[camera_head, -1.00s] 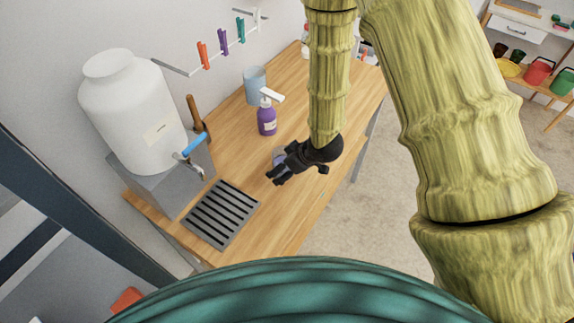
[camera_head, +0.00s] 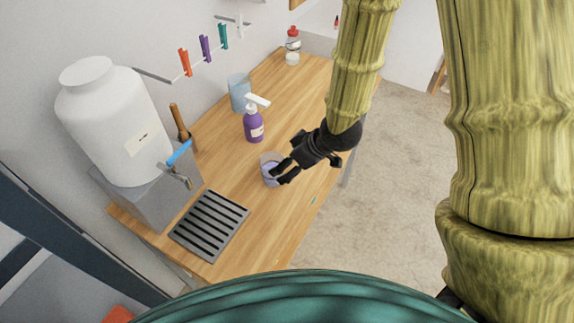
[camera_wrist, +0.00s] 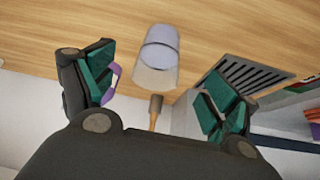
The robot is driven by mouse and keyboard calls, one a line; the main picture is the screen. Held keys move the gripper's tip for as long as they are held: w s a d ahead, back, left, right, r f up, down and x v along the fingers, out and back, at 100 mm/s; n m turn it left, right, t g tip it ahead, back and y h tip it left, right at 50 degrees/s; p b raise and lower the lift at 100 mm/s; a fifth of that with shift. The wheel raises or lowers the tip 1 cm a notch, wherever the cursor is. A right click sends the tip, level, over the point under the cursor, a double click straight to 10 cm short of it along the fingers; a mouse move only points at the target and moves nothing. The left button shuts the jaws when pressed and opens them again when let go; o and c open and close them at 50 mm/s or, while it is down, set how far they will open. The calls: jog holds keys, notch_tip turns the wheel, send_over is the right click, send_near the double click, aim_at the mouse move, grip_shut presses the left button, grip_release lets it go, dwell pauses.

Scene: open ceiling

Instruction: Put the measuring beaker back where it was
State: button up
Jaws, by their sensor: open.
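The measuring beaker (camera_head: 268,168) is a clear cup with a lavender tint. It stands on the wooden counter (camera_head: 230,182) between the soap bottle and the front edge. My black gripper (camera_head: 282,172) is open, with its fingertips at the beaker's right side, overlapping part of it in the head view. In the wrist view the beaker (camera_wrist: 157,55) lies ahead, in the gap between the spread green-padded fingers of my gripper (camera_wrist: 158,95). No grip on it shows; whether a fingertip touches it I cannot tell.
A purple soap bottle (camera_head: 253,125) and a blue cup (camera_head: 239,93) stand behind the beaker.

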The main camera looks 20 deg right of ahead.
jog(key=shift+v, duration=0.85)
jog(key=shift+d, duration=0.1)
